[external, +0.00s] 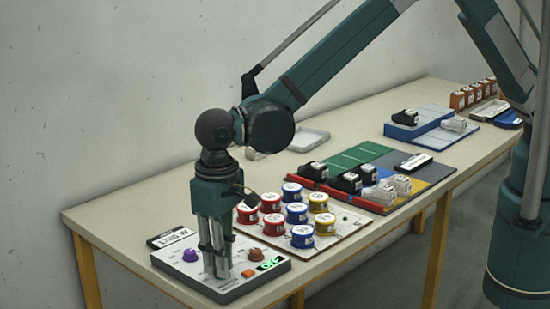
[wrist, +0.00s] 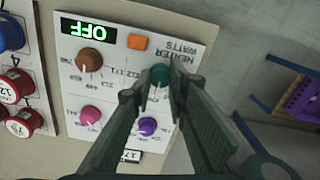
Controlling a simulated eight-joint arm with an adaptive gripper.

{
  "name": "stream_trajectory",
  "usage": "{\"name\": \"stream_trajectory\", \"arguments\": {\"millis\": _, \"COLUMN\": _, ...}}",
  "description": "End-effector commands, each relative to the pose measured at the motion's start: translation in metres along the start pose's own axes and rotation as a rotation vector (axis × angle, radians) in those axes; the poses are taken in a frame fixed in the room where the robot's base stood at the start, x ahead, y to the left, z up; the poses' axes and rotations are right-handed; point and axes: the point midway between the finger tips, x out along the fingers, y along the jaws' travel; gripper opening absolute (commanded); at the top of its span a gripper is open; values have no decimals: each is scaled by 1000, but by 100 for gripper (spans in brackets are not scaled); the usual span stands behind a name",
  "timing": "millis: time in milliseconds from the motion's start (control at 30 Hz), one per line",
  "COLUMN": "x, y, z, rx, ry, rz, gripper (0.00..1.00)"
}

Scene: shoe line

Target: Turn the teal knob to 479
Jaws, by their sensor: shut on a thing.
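The teal knob (wrist: 160,73) is on a white control panel (wrist: 112,70) headed "HEATER WATTS", with printed numbers around the knob. My gripper (wrist: 156,92) points down at the panel, its fingers shut on the teal knob from both sides. In the external view my gripper (external: 217,272) stands upright over the panel (external: 235,285), and its fingers hide the teal knob there. The knob's exact setting is too small and too covered to read. The panel's green display (wrist: 84,28) reads "OFF".
The panel also has brown (wrist: 89,58), pink (wrist: 90,116) and purple (wrist: 148,127) knobs and an orange button (wrist: 138,42). A small number placard (external: 170,238) stands at the panel's back edge. A tray of red, blue and yellow round tins (external: 297,212) sits close on the right.

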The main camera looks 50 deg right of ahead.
Motion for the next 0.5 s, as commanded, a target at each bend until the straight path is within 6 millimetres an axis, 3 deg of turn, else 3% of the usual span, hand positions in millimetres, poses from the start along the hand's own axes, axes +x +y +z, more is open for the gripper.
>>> {"name": "stream_trajectory", "arguments": {"millis": 500, "x": -1, "y": -1, "z": 0, "rx": 40, "ry": 1, "rz": -2, "gripper": 4}}
